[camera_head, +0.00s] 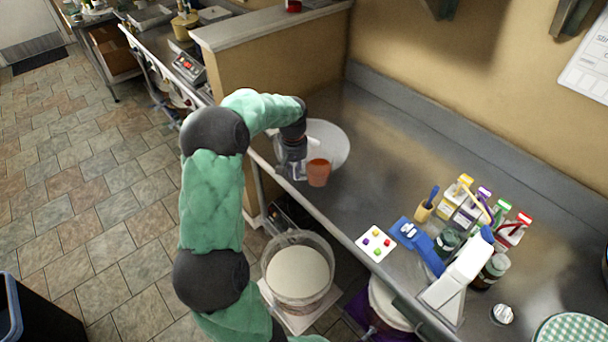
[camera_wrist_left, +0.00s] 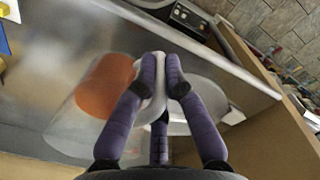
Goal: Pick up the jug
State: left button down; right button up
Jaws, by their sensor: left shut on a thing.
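The jug (camera_head: 318,174) is clear with an orange-brown filling, near the front edge of the steel counter by the white basin. In the left wrist view the jug (camera_wrist_left: 104,88) is left of the fingers, with its pale handle between them. My left gripper (camera_head: 297,170) is shut on the handle; its purple fingers (camera_wrist_left: 164,78) show close together in the left wrist view. The jug looks about upright. I cannot tell whether its base touches the counter. My right gripper is not in view.
A white round basin (camera_head: 328,142) lies just behind the jug. A white card with coloured dots (camera_head: 375,243), small cartons (camera_head: 456,196) and dark jars (camera_head: 491,270) stand to the right. A bucket (camera_head: 298,272) stands below the counter edge. The counter's middle is clear.

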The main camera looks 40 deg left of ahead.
pick_arm(q)
jog(key=shift+s+a+r, duration=0.3)
jog(key=shift+a, duration=0.3)
jog(key=shift+s+a+r, duration=0.35)
jog(key=shift+a, duration=0.25)
jog(key=shift+s+a+r, duration=0.3)
jog(key=shift+a, duration=0.3)
